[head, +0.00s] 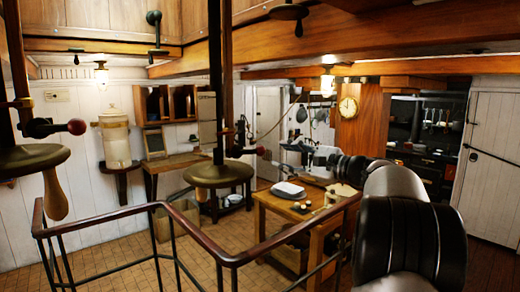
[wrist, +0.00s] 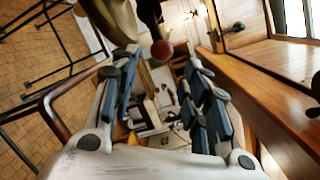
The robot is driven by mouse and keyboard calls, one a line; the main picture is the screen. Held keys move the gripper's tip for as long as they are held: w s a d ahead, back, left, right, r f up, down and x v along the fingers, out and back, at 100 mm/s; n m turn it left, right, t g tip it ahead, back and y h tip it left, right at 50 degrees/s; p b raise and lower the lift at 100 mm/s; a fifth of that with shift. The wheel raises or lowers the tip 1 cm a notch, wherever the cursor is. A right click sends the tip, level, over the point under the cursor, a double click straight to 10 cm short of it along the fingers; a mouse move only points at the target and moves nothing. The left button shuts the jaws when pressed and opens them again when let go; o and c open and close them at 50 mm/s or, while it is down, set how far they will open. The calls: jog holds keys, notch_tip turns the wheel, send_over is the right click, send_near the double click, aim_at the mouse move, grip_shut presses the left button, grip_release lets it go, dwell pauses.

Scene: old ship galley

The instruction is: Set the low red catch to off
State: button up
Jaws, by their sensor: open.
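A black lever with a red ball end (head: 260,151) sticks out to the right from the middle dark pole, just above its round plate. The red ball also shows in the wrist view (wrist: 161,50), just past the fingertips and between their lines. A similar lever with a red ball (head: 76,127) is on the left pole, farther from my gripper. My gripper (head: 284,156) is open, empty and pointed left at the middle pole's lever. In the wrist view, my gripper (wrist: 164,74) has its fingers apart. I cannot tell whether it touches the ball, nor read any off mark.
A dark-red railing (head: 150,207) runs across the front. A wooden table (head: 278,205) with a white dish (head: 289,190) stands below my arm. Round plates (head: 218,175) jut from the poles. In the wrist view, a wooden beam (wrist: 270,90) lies close on the right.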

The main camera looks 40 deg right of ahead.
aim_at(265, 152)
jog(key=w, duration=0.3)
jog(key=w+a+p, duration=0.1)
jog(key=w, duration=0.2)
jog(key=w+a+p, duration=0.1)
jog(key=w, duration=0.3)
jog(key=shift+s, duration=0.1)
grip_shut()
